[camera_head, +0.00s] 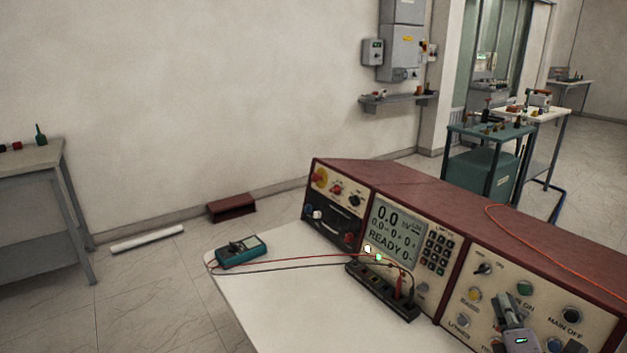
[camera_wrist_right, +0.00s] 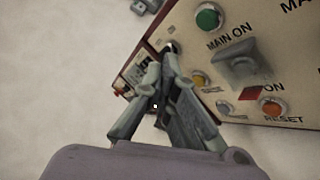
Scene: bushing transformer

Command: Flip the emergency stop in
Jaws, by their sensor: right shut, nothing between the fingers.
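A red-and-yellow round control (camera_head: 320,178), which looks like the emergency stop, sits at the upper left corner of the console's left panel. I cannot tell from its size here whether it is pressed in or out. In the right wrist view a small red-and-yellow spot (camera_wrist_right: 120,87) shows at the far end of the panel. My right gripper (camera_head: 508,308) is shut and empty in front of the console's right panel, well away from that control. Its closed fingers (camera_wrist_right: 167,60) also fill the middle of the right wrist view. My left gripper is not in view.
The dark red console (camera_head: 410,180) stands on a white table (camera_head: 290,310). A teal multimeter (camera_head: 242,250) and a black terminal strip (camera_head: 383,290) with red and black leads lie in front of it. The green MAIN ON button (camera_wrist_right: 208,16) and orange RESET button (camera_wrist_right: 272,107) are near my right gripper.

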